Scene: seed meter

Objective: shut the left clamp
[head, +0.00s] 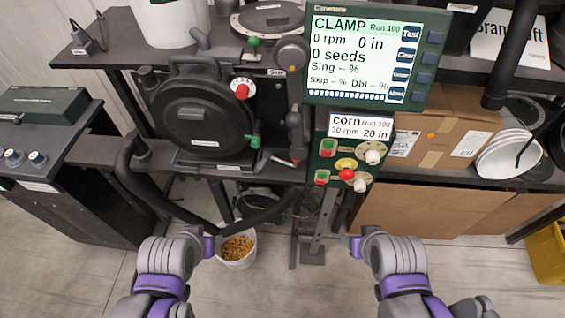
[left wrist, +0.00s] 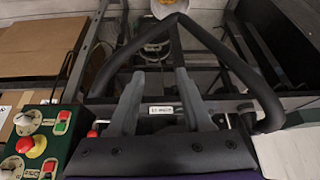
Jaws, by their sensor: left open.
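The round black seed meter (head: 190,112) sits on its stand. A lever with a green grip (head: 253,142) is at its lower right, and a lever with a red tip (head: 296,161) is further right. I cannot tell for sure which part is the left clamp or how it stands. My left gripper (head: 213,240) is low in front of the stand, apart from the meter. In the left wrist view its two grey fingers (left wrist: 158,102) are spread and empty. My right gripper (head: 350,240) is low on the right; its fingers are too small to read.
A black hose (head: 163,204) loops in front of the stand. A white bucket (head: 238,258) of seeds stands on the floor. The screen (head: 365,60) reads CLAMP, with a green control box (head: 325,160) below it. Cardboard boxes (head: 440,125) and white plates (head: 508,153) are at right.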

